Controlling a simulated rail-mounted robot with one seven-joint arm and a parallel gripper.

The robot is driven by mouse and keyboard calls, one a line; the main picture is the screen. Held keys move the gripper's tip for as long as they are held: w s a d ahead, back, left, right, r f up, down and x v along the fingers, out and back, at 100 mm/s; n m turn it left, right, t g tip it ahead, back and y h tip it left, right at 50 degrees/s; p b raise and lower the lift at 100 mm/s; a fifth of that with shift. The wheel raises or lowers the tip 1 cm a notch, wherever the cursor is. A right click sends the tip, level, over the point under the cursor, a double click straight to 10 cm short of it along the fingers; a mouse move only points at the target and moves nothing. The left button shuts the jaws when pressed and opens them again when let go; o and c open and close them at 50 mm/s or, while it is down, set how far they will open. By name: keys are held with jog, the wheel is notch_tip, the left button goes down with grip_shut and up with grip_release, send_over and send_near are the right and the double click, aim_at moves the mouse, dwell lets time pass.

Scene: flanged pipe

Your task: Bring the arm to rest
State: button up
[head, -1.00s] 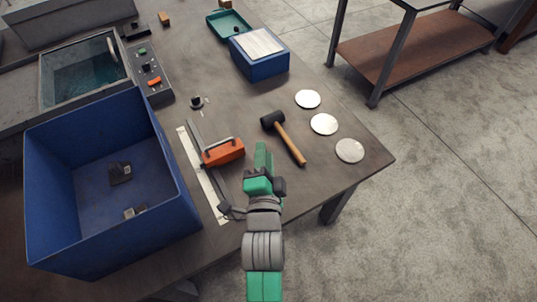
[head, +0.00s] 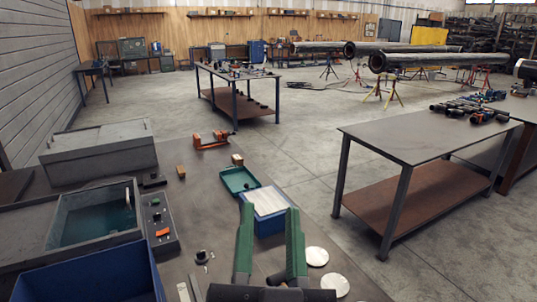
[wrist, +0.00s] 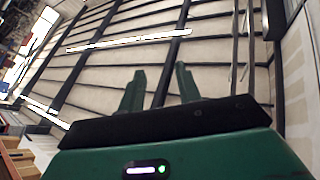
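My gripper (head: 270,208) is raised in front of the head camera at the bottom middle of the head view. Its two green fingers point up the picture, apart, with nothing between them. In the wrist view the fingers of my gripper (wrist: 159,68) also stand apart and empty. In the head view the fingers overlap the picture of the blue box with a white top (head: 268,200) on the workbench, and the lower bench is hidden or out of frame.
The workbench (head: 205,167) holds a blue crate (head: 85,275), a switch panel (head: 159,222), a green tray (head: 239,180), an orange clamp (head: 211,139) and white discs (head: 317,256). Another table (head: 415,140) stands to the right. Open floor (head: 300,125) lies between the tables.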

jog(key=s+r+n+t, duration=0.2)
jog(key=s+r+n, duration=0.1)
jog(key=s+r, duration=0.4)
notch_tip(320, 180, up, 30)
jog(key=w+p, duration=0.1)
jog(key=p, duration=2.9)
jog(key=shift+w+a+f+g+y, duration=0.2)
jog(key=shift+a+f+g+y, duration=0.1)
jog(key=shift+y, duration=0.1)
jog(key=shift+d, duration=0.1)
